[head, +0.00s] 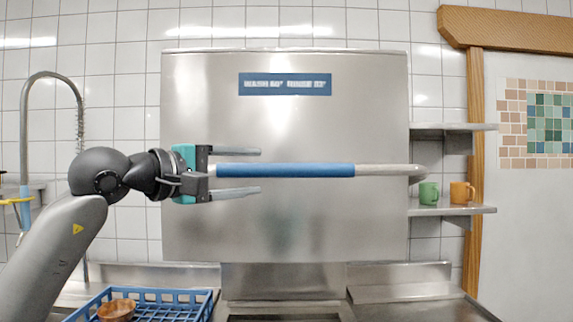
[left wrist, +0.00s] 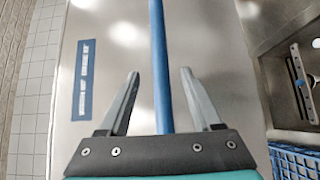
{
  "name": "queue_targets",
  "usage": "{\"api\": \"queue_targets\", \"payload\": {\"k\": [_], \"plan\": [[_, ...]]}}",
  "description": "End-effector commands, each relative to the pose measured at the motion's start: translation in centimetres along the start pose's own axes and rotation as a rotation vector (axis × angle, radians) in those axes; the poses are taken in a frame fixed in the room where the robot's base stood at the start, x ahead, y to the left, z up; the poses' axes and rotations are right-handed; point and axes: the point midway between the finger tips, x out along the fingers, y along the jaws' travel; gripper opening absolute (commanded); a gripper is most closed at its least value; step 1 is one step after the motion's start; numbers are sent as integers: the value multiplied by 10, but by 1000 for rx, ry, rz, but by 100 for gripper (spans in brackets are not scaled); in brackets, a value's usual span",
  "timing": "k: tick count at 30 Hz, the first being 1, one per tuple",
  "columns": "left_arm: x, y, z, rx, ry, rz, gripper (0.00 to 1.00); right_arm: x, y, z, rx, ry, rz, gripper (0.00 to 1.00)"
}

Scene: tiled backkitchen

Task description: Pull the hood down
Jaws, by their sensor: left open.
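The hood (head: 290,110) is a large steel box with a blue label strip (head: 285,84) near its top. Its handle (head: 285,170) is a horizontal bar across the front with a blue grip sleeve and a bare metal right end. My left gripper (head: 259,172) is open, with one finger above and one below the handle's left part. In the left wrist view the blue handle (left wrist: 162,70) runs between the two spread fingers (left wrist: 160,78), with gaps on both sides. I cannot tell whether the bar lies fully within the fingers' depth. My right gripper is not in view.
A blue rack (head: 180,295) with a brown bowl (head: 117,309) stands at lower left. A spray hose tap (head: 25,130) rises at the left. Shelves at the right hold a green mug (head: 428,192) and an orange mug (head: 461,192). A steel counter (head: 410,292) lies below the hood.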

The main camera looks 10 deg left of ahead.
Motion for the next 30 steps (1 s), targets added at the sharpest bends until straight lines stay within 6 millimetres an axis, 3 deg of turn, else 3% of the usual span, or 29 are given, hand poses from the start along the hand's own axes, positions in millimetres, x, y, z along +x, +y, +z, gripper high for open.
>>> {"api": "queue_targets", "payload": {"k": [9,15,28,30], "plan": [[62,2,0,-5,-3,0,66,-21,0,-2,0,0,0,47],[87,2,0,-5,-1,1,66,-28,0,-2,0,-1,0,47],[97,0,0,-2,-1,0,66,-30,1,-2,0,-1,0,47],[97,0,0,-2,-1,0,60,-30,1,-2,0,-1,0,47]]}}
